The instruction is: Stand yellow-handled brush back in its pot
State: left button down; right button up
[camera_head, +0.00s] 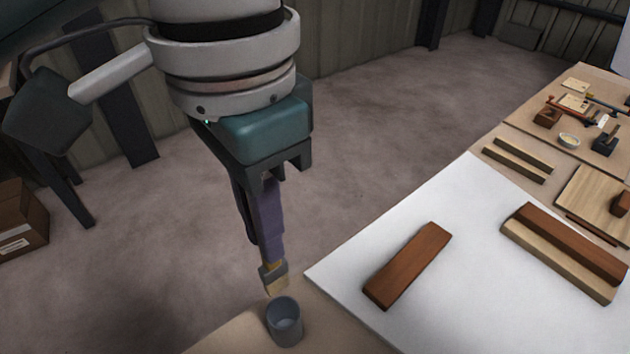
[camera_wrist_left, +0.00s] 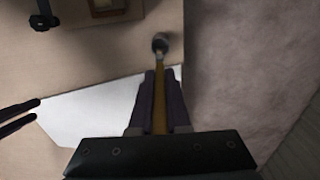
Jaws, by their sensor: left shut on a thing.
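My left gripper (camera_head: 262,225) hangs fingers down and is shut on the yellow-handled brush (camera_head: 275,282). The brush points down, with its grey ferrule and tan bristles below the fingertips. Most of its handle is hidden by the fingers in the head view. The grey pot (camera_head: 285,322) stands upright on the table's near corner, just below the bristles in the picture. In the left wrist view, the yellow handle (camera_wrist_left: 160,100) lies between the fingers, and its tip end meets the pot (camera_wrist_left: 160,42). I cannot tell whether the bristles are over the opening. My right gripper is not identifiable.
A white sheet (camera_head: 460,220) lies beside the pot, with a red-brown block (camera_head: 408,265) and stacked wooden bars (camera_head: 565,250) on it. Tools and a small bowl (camera_head: 569,140) lie farther back. Two dark bars (camera_wrist_left: 18,118) of unclear identity show in the left wrist view.

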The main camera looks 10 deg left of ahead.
aim_at(275, 289)
pick_arm(q)
notch_tip(275, 289, down, 9)
jog(key=shift+f+b, duration=0.15)
jog(key=shift+b, duration=0.7)
jog(key=shift+f+b, duration=0.6)
jog(key=shift+f, duration=1.6)
jog(key=shift+f, duration=0.15)
jog(key=c, duration=0.9)
grip_release()
notch_tip(275, 289, up, 12)
jog(key=p, duration=0.3)
jog(key=shift+r, duration=0.2)
